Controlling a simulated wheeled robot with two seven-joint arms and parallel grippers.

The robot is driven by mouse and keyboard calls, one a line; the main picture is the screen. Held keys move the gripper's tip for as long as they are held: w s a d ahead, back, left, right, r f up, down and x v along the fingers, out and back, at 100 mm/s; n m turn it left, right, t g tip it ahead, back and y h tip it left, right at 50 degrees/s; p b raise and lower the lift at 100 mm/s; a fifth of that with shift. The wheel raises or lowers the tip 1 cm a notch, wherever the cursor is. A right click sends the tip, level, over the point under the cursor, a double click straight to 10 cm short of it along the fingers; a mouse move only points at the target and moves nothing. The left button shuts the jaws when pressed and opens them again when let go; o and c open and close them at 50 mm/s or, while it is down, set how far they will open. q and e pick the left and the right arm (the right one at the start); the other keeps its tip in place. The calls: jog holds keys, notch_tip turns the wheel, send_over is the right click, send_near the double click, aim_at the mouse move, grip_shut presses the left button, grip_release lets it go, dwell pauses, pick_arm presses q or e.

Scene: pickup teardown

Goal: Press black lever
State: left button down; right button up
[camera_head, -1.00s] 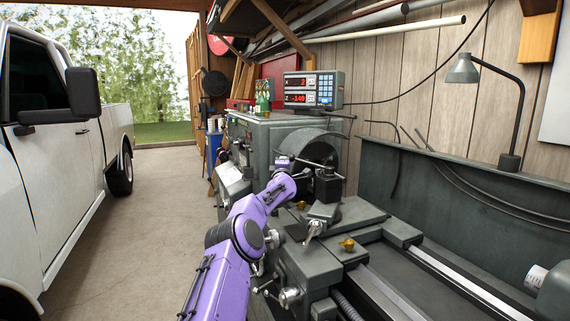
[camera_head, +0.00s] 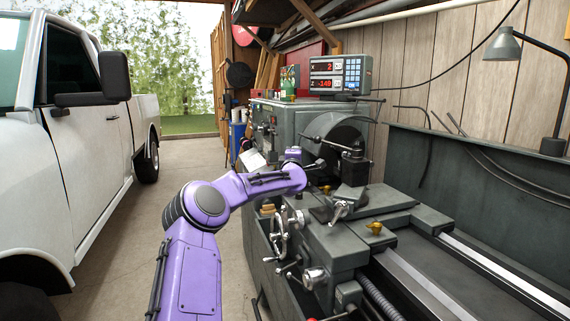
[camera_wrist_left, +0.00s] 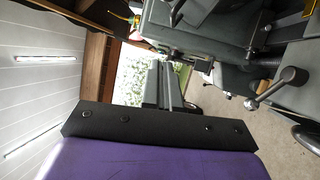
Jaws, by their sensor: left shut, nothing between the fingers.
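The lathe (camera_head: 300,120) stands right of centre in the head view. A dark lever (camera_head: 331,144) sticks out from its tool post, in front of the round chuck; I cannot tell whether it is the black lever of the task. My left arm reaches in from below, and my left gripper (camera_head: 314,165) is beside the headstock, just left of and below that lever. It is shut and empty; its tips are small and partly hidden. In the left wrist view a metal lever with a round knob (camera_wrist_left: 292,75) shows at the right. My right gripper is out of view.
A white pickup (camera_head: 85,130) stands at the left, with clear concrete floor (camera_head: 185,185) between it and the lathe. A digital readout (camera_head: 340,75) sits on the headstock. Handwheels (camera_head: 280,230) and a desk lamp (camera_head: 505,45) are close by.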

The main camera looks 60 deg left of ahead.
pick_arm(q)
jog(key=shift+s+d+f, duration=0.2)
jog(key=shift+s+d, duration=0.05)
jog(key=shift+s, duration=0.55)
jog(key=shift+s+d+f, duration=0.15)
jog(key=shift+s+d, duration=0.15)
jog(key=shift+s, duration=0.5)
jog(key=shift+s+d+f, duration=0.2)
jog(key=shift+s+d, duration=0.05)
jog(key=shift+s, duration=0.55)
